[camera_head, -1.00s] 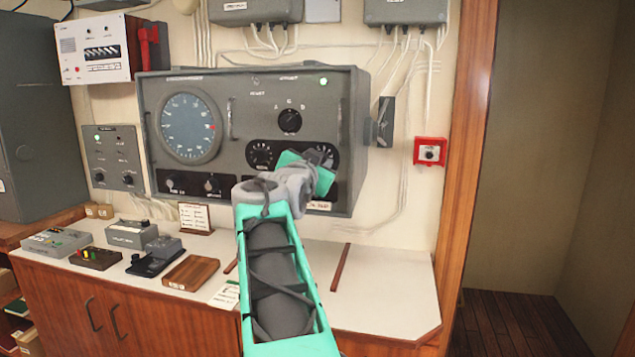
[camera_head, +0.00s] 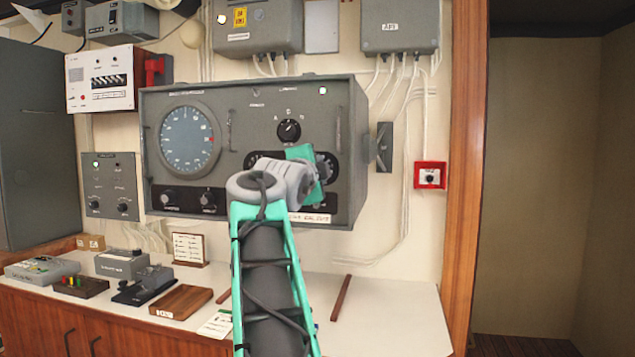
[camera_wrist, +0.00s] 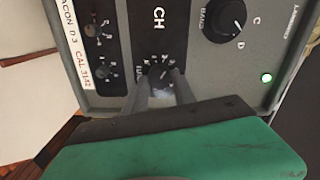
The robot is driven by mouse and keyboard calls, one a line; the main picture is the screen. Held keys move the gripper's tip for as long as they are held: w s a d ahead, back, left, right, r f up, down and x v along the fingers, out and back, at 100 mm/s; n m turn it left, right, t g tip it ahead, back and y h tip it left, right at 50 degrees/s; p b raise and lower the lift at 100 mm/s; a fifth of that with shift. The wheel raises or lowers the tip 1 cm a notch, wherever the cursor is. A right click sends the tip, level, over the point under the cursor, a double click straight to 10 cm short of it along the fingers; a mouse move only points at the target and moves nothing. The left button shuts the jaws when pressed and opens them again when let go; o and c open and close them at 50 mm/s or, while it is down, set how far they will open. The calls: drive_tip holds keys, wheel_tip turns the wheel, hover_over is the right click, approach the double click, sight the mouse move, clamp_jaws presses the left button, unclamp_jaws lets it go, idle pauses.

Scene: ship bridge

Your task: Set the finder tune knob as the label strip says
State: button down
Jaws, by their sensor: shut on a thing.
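The finder is a grey panel box (camera_head: 235,95) on the wall above the counter. My gripper (camera_wrist: 160,76) is at its lower right dial, with a finger on each side of the small dark tune knob (camera_wrist: 157,72). It is shut on that knob. Scale marks show around the knob, but its pointer is too small and covered to read. In the head view my wrist hides the knob and fingertips. The white label strip (camera_head: 309,218) is on the box's lower edge. In the wrist view the strip (camera_wrist: 78,48) shows sideways, with "BEACON" and "CAL" partly readable.
The band knob (camera_head: 289,130) is above my gripper. A lit lamp (camera_head: 322,91) is at the box's upper right. Small devices and a wooden block (camera_head: 182,301) stand on the counter (camera_head: 390,315); its right part is mostly clear.

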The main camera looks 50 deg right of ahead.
drive_tip(key=shift+f+m+b, duration=0.15)
drive_tip(key=shift+m+b, duration=0.5)
drive_tip(key=shift+m, duration=0.45)
drive_tip(key=c, duration=1)
unclamp_jaws()
drive_tip(key=shift+c, duration=0.2)
drive_tip(key=b+v, duration=0.1)
drive_tip(key=v, duration=0.6)
drive_tip(key=shift+s+a, duration=0.25)
drive_tip(key=shift+a, duration=0.1)
